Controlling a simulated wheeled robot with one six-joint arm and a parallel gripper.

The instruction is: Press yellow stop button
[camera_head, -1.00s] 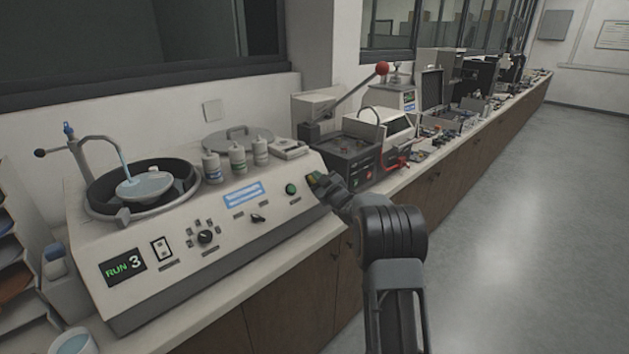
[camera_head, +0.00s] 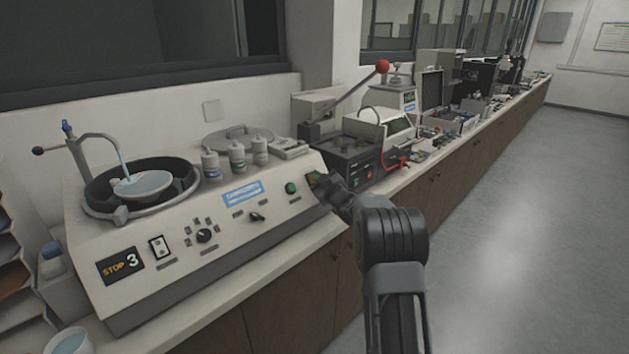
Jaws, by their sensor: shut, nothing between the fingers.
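The grey-white machine (camera_head: 175,265) stands on the counter at the left, with a sloped front panel. Its small display (camera_head: 120,266) reads "STOP 3" in yellow and white. A round green button (camera_head: 291,188) shows near the panel's right end. The yellow stop button does not show; my gripper covers the panel's right end, where it may be. My gripper (camera_head: 314,182) is shut and empty, with its tips at or very close to the panel just right of the green button. I cannot tell whether the tips touch it.
A round basin with a bowl (camera_head: 146,185) and several white bottles (camera_head: 237,158) sit on the machine's top. A black power unit (camera_head: 350,160) with red leads stands close behind my gripper. The floor (camera_head: 500,230) at the right is clear.

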